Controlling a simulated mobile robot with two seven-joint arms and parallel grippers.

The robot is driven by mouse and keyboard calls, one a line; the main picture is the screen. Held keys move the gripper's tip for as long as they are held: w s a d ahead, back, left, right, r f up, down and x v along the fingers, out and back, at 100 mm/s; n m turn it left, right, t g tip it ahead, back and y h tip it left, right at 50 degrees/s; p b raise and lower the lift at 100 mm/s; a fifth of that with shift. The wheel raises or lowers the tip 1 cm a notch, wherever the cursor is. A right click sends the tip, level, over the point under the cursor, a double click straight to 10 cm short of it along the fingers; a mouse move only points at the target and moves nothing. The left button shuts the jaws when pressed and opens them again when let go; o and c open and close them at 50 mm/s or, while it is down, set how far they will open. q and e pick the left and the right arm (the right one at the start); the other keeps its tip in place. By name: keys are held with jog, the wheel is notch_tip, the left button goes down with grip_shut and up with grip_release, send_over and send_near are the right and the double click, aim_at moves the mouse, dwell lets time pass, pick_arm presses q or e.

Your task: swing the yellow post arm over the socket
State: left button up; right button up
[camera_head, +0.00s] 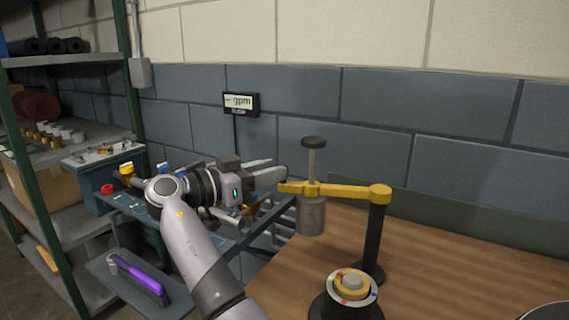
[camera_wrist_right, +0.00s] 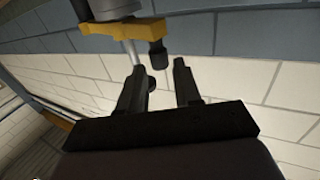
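The yellow post arm (camera_head: 345,192) extends left from the top of a black post (camera_head: 375,240). It carries a grey cylinder (camera_head: 311,217) on a rod with a dark knob (camera_head: 314,142) on top. The socket (camera_head: 352,285), a ringed round piece on a black base, sits in front of the post, to the right of and below the cylinder. My right gripper (camera_head: 280,171) is at the yellow arm's free left end. In the right wrist view its fingers (camera_wrist_right: 158,68) are open, with the yellow arm (camera_wrist_right: 125,38) and a short dark peg (camera_wrist_right: 157,53) just beyond the tips.
A green shelf (camera_head: 65,200) with parts stands at the left. A purple-handled tool (camera_head: 137,275) lies on a grey tray. A display reading gpm (camera_head: 240,102) hangs on the wall.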

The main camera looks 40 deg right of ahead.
jog(key=d, duration=0.2)
jog(key=d+p, duration=0.1)
jog(key=s+d, duration=0.1)
jog(key=d, duration=0.1)
jog(key=shift+d, duration=0.3)
grip_shut()
